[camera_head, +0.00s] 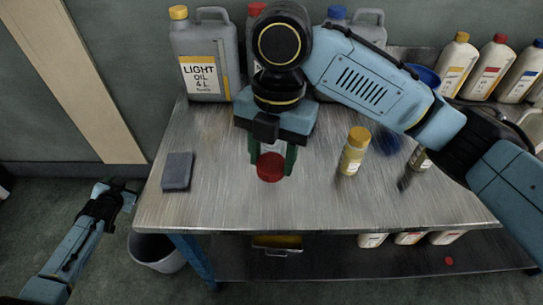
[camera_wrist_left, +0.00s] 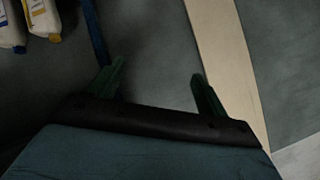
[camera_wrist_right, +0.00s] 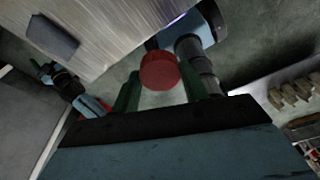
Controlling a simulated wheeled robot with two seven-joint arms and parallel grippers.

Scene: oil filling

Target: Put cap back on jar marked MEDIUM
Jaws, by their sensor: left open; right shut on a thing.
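My right gripper (camera_head: 271,158) reaches down over the middle of the table. A round red cap (camera_head: 270,167) sits between its fingertips; it also shows in the right wrist view (camera_wrist_right: 160,71). Something pale shows between the fingers behind the cap, and I cannot tell whether it is a jar or bare table. A yellow-capped jar (camera_head: 353,155) stands upright to the right. Another small jar (camera_head: 420,158) is partly hidden by my right arm, its label unreadable. No MEDIUM marking is readable. My left gripper (camera_head: 125,186) is open and empty, left of the table.
A LIGHT oil canister (camera_head: 203,60) and others stand at the back. Several bottles (camera_head: 494,65) stand back right. A grey block (camera_head: 177,171) lies on the left of the metal table (camera_head: 215,200). A bin (camera_head: 155,252) stands below left. A small red disc (camera_head: 449,261) lies low right.

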